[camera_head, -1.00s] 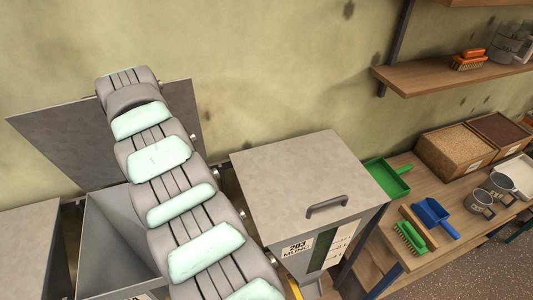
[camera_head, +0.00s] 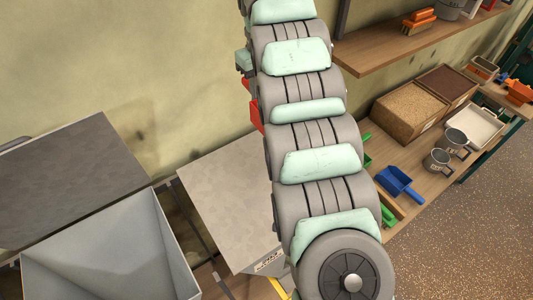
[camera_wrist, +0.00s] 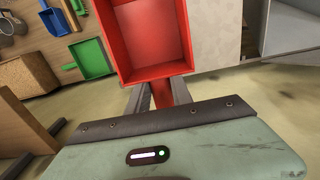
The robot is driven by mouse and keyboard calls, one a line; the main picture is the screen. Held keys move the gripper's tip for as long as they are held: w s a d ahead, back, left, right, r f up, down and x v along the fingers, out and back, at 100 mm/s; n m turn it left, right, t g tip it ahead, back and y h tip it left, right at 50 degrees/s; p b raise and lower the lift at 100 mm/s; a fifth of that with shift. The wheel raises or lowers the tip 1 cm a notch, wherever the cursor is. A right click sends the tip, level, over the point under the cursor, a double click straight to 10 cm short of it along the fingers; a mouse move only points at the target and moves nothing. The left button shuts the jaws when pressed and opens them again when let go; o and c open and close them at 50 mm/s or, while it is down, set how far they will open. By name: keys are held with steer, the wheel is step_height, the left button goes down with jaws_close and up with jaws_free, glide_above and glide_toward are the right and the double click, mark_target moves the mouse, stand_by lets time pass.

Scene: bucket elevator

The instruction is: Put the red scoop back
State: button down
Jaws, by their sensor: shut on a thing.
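The red scoop (camera_wrist: 157,45) fills the upper middle of the wrist view, its open tray facing the camera. My gripper (camera_wrist: 160,95) is shut on the scoop's handle, which lies between its two dark fingers. In the head view a small red edge of the scoop (camera_head: 254,112) shows to the left of my arm. My arm hides the rest of the scoop and the gripper there.
A green scoop (camera_wrist: 90,58) and a blue scoop (camera_head: 400,184) lie on the wooden bench at right, near metal cups (camera_head: 437,161) and a wooden box of grain (camera_head: 405,112). A wooden shelf (camera_head: 385,45) is above. An open grey bin (camera_head: 110,255) stands at lower left.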

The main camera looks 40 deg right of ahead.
steer(key=f+p, duration=0.2)
steer(key=f, duration=0.7)
steer(key=f+p, duration=0.2)
steer(key=f, duration=0.7)
steer(key=shift+s+a+f, duration=0.15)
steer(key=shift+s+f, duration=0.05)
steer(key=shift+f, duration=0.15)
steer(key=shift+w+f, duration=0.1)
steer(key=shift+f, duration=0.1)
steer(key=shift+f, duration=0.1)
steer(key=c, duration=1.1)
jaws_free()
steer(key=shift+c, duration=0.2)
step_height(320, 180, up, 12)
steer(key=b, duration=0.3)
